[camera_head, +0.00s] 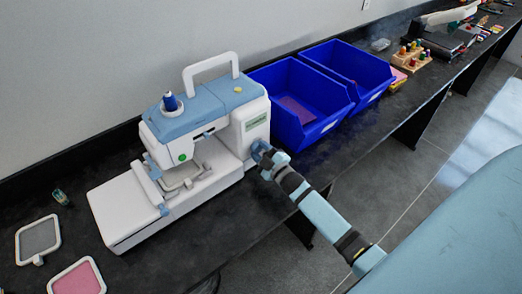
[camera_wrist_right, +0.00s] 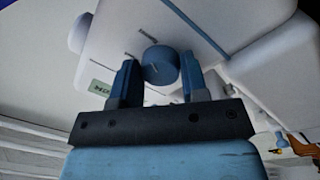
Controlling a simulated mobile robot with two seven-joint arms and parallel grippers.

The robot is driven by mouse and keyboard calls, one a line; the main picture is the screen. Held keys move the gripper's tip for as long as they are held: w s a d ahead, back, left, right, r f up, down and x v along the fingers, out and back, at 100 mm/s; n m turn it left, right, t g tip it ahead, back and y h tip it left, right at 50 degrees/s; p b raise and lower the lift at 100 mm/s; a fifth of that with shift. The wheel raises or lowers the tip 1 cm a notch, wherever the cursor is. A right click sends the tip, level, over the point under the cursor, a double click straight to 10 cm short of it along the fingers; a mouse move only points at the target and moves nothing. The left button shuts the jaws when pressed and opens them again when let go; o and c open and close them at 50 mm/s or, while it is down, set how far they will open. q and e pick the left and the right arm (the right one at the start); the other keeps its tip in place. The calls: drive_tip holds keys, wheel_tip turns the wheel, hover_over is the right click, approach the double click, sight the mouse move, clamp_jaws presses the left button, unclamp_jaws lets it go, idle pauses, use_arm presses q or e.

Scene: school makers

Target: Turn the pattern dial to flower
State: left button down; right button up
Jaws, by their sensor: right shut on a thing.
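The white and blue embroidery machine (camera_head: 190,130) stands on the dark counter in the head view. In the head view my right gripper (camera_head: 263,152) reaches the machine's right side and hides most of the dial. Any pattern labels are too small to read. My left gripper is not in view.
Two blue bins (camera_head: 305,130) stand close to the right of the machine and my gripper. A grey hoop (camera_head: 38,238) and a pink hoop (camera_head: 77,280) lie at the lower left. A small green spool (camera_head: 61,197) stands left of the machine.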

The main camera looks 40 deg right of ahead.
idle(0.3)
drive_tip(key=o, duration=0.9)
drive_tip(key=s, duration=0.4)
drive_tip(key=s+b, duration=0.1)
drive_tip(key=s, duration=0.8)
drive_tip(key=shift+s+d+f+b, duration=0.35)
drive_tip(key=shift+s, duration=0.05)
drive_tip(key=s+a+m+g+y+p, duration=0.1)
drive_tip(key=s+a+m+g+p, duration=0.1)
drive_tip(key=s+a, duration=0.2)
drive_tip(key=s+a+f+m+g+p, duration=0.1)
drive_tip(key=s+a+m+g+p, duration=0.1)
drive_tip(key=s+a, duration=0.3)
drive_tip(key=s+a+m+g+y+p, duration=0.1)
drive_tip(key=s+a+m+g+p, duration=0.1)
drive_tip(key=a, duration=0.6)
drive_tip(key=shift+s+a+f+m+g+y, duration=0.15)
drive_tip(key=shift+s+a+f+m+g, duration=0.1)
drive_tip(key=shift+s+g, duration=0.25)
drive_tip(key=shift+s+a+f+m+g+y, duration=0.15)
drive_tip(key=shift+s+m+g, duration=0.15)
drive_tip(key=shift+s, duration=0.4)
